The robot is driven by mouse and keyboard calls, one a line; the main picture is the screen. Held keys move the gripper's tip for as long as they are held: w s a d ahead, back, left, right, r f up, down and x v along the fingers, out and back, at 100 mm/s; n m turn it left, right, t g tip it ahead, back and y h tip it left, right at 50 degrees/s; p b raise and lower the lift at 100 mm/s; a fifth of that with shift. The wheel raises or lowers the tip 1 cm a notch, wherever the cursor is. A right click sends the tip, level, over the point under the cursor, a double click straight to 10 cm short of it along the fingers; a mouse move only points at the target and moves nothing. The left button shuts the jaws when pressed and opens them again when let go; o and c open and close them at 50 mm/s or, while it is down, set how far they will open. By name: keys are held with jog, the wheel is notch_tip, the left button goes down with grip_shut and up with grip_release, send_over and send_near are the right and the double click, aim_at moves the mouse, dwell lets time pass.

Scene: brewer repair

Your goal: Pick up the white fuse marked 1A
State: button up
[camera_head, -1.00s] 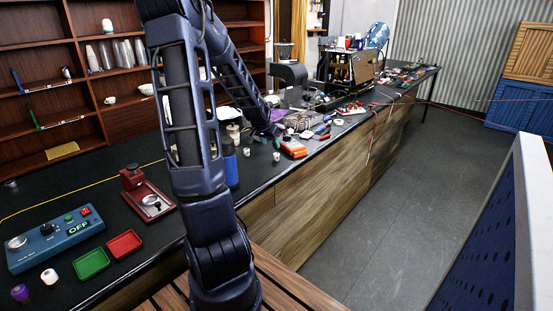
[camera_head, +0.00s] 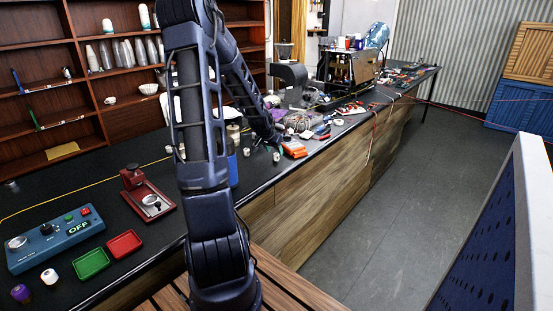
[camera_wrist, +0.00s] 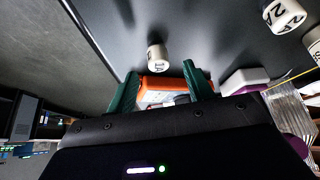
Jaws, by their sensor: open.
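The white fuse marked 1A (camera_wrist: 157,57) stands on the dark counter in the wrist view, its dark marking partly readable. My gripper (camera_wrist: 160,72) is open, its two green fingers apart and empty. The fuse appears just beyond the fingertips, between their lines; I cannot tell the exact distance. Another white fuse, marked 2A (camera_wrist: 284,15), is at the upper right of the wrist view. In the head view a small white fuse (camera_head: 276,157) stands beside the end of my arm; its marking is too small to read.
An orange object (camera_wrist: 168,82) shows behind my fingers, with a white and purple piece (camera_wrist: 245,80) to its right. In the head view, a blue cylinder (camera_head: 232,168) stands near my arm. Clutter covers the counter farther back. A red tray (camera_head: 124,244) and green tray (camera_head: 91,263) lie front left.

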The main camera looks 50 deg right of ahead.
aim_at(277, 154)
jog(key=shift+x, duration=2.25)
jog(key=shift+s, duration=0.1)
jog(key=c, duration=1.1)
jog(key=shift+o, duration=0.2)
jog(key=shift+r, duration=0.2)
